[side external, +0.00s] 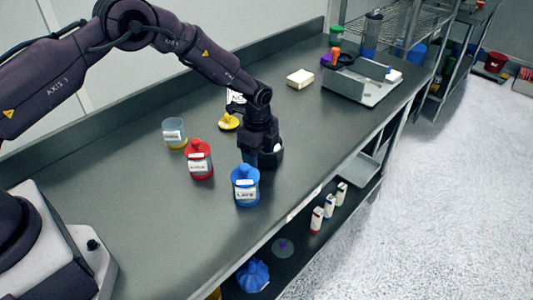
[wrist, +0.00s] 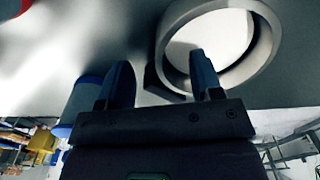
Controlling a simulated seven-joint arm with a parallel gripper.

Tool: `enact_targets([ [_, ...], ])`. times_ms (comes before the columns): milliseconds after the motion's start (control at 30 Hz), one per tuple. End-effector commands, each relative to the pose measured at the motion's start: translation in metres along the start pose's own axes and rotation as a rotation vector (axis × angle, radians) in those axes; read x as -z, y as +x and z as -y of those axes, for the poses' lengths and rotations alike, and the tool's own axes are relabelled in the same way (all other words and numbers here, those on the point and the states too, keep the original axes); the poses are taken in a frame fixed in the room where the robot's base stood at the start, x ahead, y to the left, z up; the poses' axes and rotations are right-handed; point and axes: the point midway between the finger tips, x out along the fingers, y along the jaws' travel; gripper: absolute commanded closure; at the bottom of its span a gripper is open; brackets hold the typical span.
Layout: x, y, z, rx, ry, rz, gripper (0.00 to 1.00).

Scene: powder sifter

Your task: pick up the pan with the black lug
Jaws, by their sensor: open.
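In the wrist view the pan (wrist: 265,50) is a grey ring with a pale interior. The black lug (wrist: 156,86) looks like a dark block on the pan's near-left side, and it shows between my fingers. My gripper (side external: 262,160) is low over the bench at the pan's left side. In the wrist view my gripper (wrist: 160,72) is open, with one finger left of the lug and the other overlapping the rim. I cannot tell whether either finger touches.
A blue jar (side external: 245,186) and a red jar (side external: 199,160) stand close by on the left. A clear jar (side external: 175,134) and a yellow-based item (side external: 229,121) are farther back. A white block (side external: 300,79) and a grey tray (side external: 362,88) sit toward the bench's far end.

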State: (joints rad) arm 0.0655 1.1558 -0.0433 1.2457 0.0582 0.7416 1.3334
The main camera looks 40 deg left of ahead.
Motion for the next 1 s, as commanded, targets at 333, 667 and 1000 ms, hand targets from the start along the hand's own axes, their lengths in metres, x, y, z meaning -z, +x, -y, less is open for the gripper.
enact_targets([
  [333,-0.0002,0.0083,0.0003,0.001,0.0,0.0,0.43],
  [667,-0.0002,0.0078,0.0004,0.002,-0.001,0.0,0.96],
  [1000,-0.0001,0.0017,0.0006,0.002,-0.001,0.0,0.96],
])
